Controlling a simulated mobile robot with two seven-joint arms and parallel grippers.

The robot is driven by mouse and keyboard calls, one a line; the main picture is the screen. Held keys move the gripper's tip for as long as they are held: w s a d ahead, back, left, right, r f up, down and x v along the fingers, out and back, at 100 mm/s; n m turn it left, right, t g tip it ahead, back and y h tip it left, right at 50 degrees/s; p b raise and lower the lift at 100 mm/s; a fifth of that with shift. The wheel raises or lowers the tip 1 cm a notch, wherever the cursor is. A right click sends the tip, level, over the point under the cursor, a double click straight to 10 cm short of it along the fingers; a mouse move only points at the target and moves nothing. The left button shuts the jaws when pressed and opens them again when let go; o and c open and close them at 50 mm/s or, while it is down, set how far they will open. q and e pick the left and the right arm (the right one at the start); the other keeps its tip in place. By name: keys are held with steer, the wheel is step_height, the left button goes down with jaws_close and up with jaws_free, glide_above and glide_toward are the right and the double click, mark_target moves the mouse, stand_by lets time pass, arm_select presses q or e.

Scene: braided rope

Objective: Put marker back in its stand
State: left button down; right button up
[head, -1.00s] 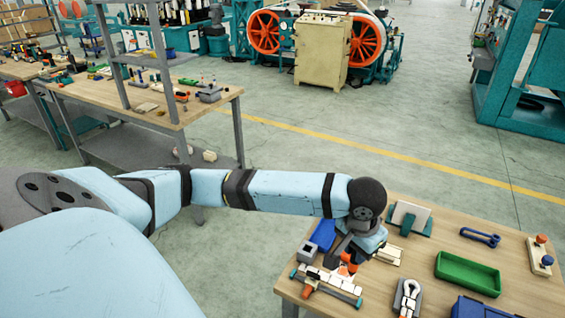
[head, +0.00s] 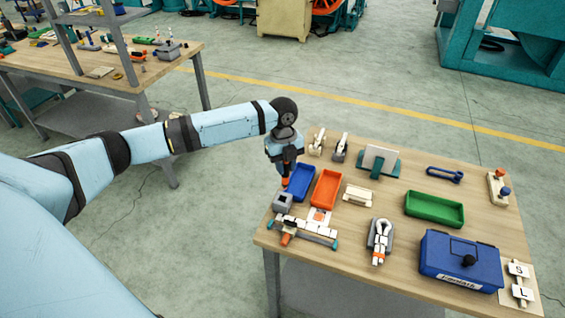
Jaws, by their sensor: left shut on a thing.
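My left gripper (head: 285,174) is over the left edge of the near table, shut on the marker (head: 285,182). Only a small orange part of the marker shows below the fingers; the rest is hidden by the gripper. A small grey block with a dark opening on top, which looks like the stand (head: 282,203), sits on the table just below the gripper in the picture. The marker appears above and apart from it, though the exact height is hard to tell. My right gripper is not in view.
A blue tray (head: 302,183) and an orange tray (head: 325,189) lie right of the gripper. A rail with white blocks (head: 305,232) is in front of the stand. A green tray (head: 434,208) and blue box (head: 460,262) are further right. Bare wood (head: 350,225) lies mid-table.

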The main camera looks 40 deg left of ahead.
arm_select(q)
steer(key=shift+w+a+f+m, duration=0.2)
steer(key=shift+a+m, duration=0.2)
steer(key=shift+m, duration=0.35)
steer(key=shift+w+a+f+m, duration=0.1)
steer(key=shift+w+a+m, duration=0.2)
steer(key=shift+m, duration=0.45)
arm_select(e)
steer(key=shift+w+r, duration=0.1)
arm_select(q)
step_height(320, 180, down, 5)
steer(key=shift+f+b, duration=0.1)
steer(key=shift+b, duration=0.8)
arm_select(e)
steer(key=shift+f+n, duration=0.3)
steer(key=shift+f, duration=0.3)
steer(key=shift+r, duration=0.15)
arm_select(q)
steer(key=shift+p, duration=0.35)
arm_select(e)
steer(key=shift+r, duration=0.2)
arm_select(q)
steer(key=shift+f, duration=0.25)
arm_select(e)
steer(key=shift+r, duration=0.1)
